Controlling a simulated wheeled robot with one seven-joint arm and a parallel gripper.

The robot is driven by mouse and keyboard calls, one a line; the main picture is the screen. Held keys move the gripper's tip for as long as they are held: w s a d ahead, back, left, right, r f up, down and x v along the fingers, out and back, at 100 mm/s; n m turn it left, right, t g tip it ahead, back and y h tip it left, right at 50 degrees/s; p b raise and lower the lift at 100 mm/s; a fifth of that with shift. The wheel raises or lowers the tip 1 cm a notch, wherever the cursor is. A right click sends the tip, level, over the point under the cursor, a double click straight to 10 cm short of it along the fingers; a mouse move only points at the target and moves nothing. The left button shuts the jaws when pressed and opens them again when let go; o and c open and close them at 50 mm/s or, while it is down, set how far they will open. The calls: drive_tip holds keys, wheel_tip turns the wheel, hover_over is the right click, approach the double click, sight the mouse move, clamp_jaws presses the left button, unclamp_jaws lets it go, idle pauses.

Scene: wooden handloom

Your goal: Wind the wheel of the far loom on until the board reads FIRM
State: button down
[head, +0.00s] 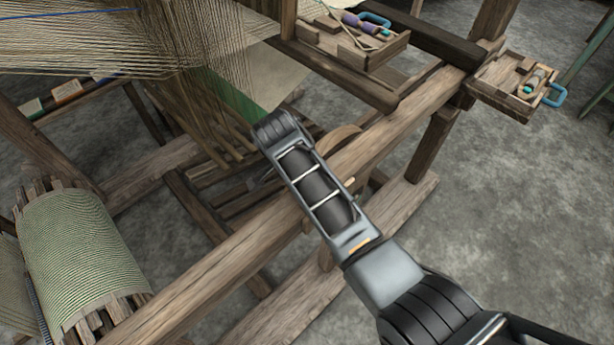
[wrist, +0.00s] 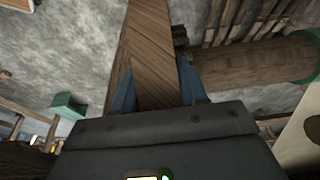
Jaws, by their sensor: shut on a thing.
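A wooden wheel (head: 340,136) shows in the head view beside the long side beam, its curved rim partly hidden by my arm and the beam. In the wrist view my gripper (wrist: 156,72) has its blue fingers on both sides of a flat wooden piece (wrist: 150,45). It is shut on this piece, which looks like part of the wheel. In the head view my gripper's fingers are hidden behind my wrist. No board with readable words shows in either view.
Warp threads (head: 190,60) hang at the upper left, above a cloth-wrapped roller (head: 80,245). The long side beam (head: 225,250) crosses under my arm. A tray (head: 390,45) and a smaller tray (head: 500,85) hold tools. The grey floor (head: 520,190) at the right is clear.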

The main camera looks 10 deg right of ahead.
drive_tip(key=shift+f, duration=0.15)
drive_tip(key=c, duration=0.7)
unclamp_jaws()
drive_tip(key=shift+s, duration=0.1)
drive_tip(key=shift+a, duration=0.1)
drive_tip(key=shift+v, duration=3.95)
